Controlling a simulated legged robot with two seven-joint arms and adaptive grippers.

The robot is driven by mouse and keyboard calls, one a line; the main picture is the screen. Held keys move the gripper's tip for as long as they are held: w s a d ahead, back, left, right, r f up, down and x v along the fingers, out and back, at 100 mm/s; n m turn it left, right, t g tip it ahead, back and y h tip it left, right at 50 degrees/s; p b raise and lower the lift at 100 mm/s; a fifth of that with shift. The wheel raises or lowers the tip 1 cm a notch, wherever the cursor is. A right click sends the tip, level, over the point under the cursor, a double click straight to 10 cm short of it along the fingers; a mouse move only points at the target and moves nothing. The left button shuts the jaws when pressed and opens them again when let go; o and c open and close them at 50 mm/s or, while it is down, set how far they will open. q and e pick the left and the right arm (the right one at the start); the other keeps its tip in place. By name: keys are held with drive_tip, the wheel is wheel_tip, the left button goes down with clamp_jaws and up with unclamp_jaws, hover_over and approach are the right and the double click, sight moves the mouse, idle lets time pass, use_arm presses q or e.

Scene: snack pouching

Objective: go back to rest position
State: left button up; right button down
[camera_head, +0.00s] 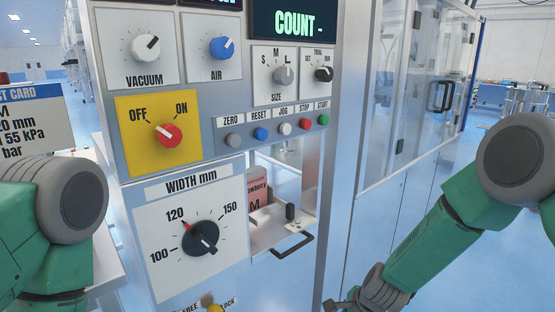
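My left arm (55,215) comes in at the left edge with its elbow bent. Its gripper is out of view. My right arm (440,240) reaches from the right edge down to the bottom centre. Only a small dark part of the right gripper (341,304) shows at the bottom edge, so its opening is hidden. It is apart from the panel's knobs in the picture. The machine's control panel (225,165) stands in front of me.
The panel carries a red OFF/ON knob (168,136), a black width knob (201,237), a blue air knob (222,47) and several buttons. A bay with a black handle (292,245) opens beside the width dial. A settings card (35,120) stands at left. Clear floor lies at right.

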drive_tip(key=s+d+f+n+g, duration=0.1)
drive_tip(key=s+d+n, duration=0.2)
drive_tip(key=s, duration=0.9)
drive_tip(key=s+d+f+n+g+h, duration=0.1)
drive_tip(key=s+d+n, duration=0.3)
drive_tip(key=s+n, duration=0.6)
drive_tip(key=s+d+f+n+g+h, duration=0.1)
drive_tip(key=s+d+n, duration=0.3)
drive_tip(key=s, duration=0.9)
drive_tip(key=f+n, duration=0.1)
drive_tip(key=n, duration=0.1)
drive_tip(key=shift+s+f+n+g, duration=0.15)
drive_tip(key=shift+s+n+g, duration=0.15)
drive_tip(key=shift+s+n, duration=0.1)
drive_tip(key=shift+h, duration=0.3)
drive_tip(key=shift+d, duration=0.2)
